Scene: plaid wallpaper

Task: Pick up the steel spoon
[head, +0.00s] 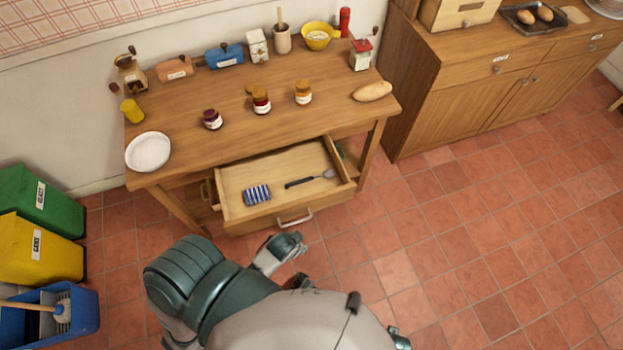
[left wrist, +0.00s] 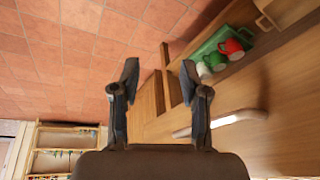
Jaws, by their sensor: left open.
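A utensil with a dark handle and a grey metal head (head: 311,180) lies in the open drawer (head: 232,211) of the wooden table. It looks like the steel spoon, though its head is too small to tell for sure. A blue-and-white striped item (head: 257,194) lies to its left in the drawer. The end of my left arm is in front of the drawer in the head view, its fingers not distinct there. In the left wrist view my left gripper (left wrist: 160,82) is open with nothing between its fingers. The spoon does not show there. My right gripper is not in view.
The drawer's pale handle (head: 295,219) faces me. The tabletop (head: 190,110) holds several jars, a white plate (head: 149,151), a bread loaf (head: 372,91) and grinders. A green tray (left wrist: 209,47) with mugs shows in the left wrist view. Bins stand at left; floor at right is clear.

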